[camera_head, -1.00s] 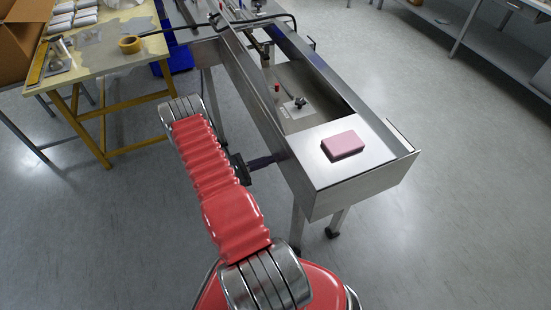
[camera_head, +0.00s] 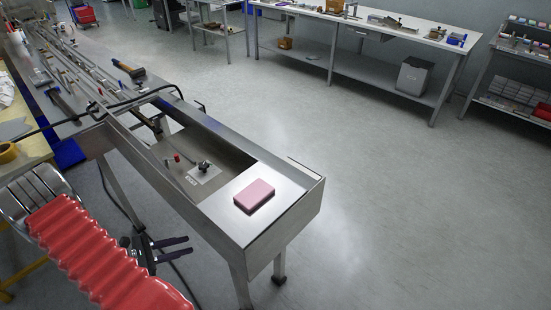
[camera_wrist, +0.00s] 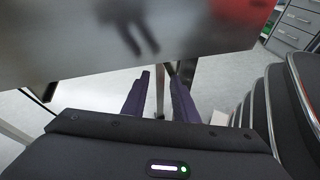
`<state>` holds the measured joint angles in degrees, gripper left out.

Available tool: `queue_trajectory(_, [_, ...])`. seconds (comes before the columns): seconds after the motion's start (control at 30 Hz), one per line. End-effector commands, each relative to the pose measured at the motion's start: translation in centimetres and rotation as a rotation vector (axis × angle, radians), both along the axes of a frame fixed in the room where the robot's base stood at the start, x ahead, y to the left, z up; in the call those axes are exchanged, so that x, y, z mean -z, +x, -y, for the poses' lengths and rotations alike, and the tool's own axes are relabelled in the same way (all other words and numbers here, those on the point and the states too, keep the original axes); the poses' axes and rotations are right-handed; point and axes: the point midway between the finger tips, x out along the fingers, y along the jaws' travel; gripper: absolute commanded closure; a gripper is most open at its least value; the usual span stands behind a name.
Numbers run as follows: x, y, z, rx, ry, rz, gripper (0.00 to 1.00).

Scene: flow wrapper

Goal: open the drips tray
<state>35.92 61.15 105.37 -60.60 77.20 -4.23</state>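The steel machine (camera_head: 225,222) has a long trough-like end section with a recessed basin (camera_head: 222,163) and a flat end plate. I cannot tell for sure which part is the drips tray. My gripper (camera_head: 190,245) is beside the near side wall, low down, its two dark fingers pointing right. In the wrist view the fingers (camera_wrist: 160,80) stand apart with nothing between them. A smooth steel panel (camera_wrist: 80,45) fills the top of that view and mirrors the fingers. Whether the fingertips touch the machine cannot be told.
A pink block (camera_head: 254,196) lies on the end plate. A leg (camera_head: 240,287) of the machine stands near my gripper. A black cable (camera_head: 118,200) hangs beside it. A table (camera_head: 25,140) is at the left. The floor to the right is clear up to the workbench (camera_head: 370,32).

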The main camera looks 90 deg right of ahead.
Motion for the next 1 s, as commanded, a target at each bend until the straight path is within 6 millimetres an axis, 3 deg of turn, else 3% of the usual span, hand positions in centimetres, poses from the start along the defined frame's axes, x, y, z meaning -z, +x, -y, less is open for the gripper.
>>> queue_trajectory(0.43, [-9.1, 6.0, -4.7, 0.045, -0.044, 0.273, 0.74])
queue_trajectory(1.0, [-18.8, 10.5, -13.2, 0.091, -0.027, 0.643, 0.74])
